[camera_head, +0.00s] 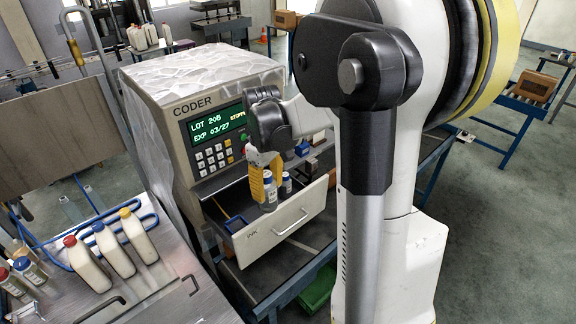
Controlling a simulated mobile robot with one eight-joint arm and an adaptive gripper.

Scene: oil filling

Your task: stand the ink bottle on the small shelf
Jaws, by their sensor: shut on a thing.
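My gripper (263,182) with yellow fingers points down over the open drawer marked INK (285,229). It is shut on a small white bottle with a blue label, the ink bottle (269,196), which looks upright. Whether its base touches the drawer floor cannot be told. A similar bottle (286,184) stands just right of it in the drawer. My arm hides part of the coder and whatever lies behind it. I cannot clearly make out the small shelf; small blue and dark items (303,148) show beside the arm, right of the keypad.
The coder (205,85) with a lit display and keypad stands above the drawer. A metal table (165,285) at lower left carries several white bottles with coloured caps (113,252). A blue frame supports the coder. Open floor (500,230) lies at right.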

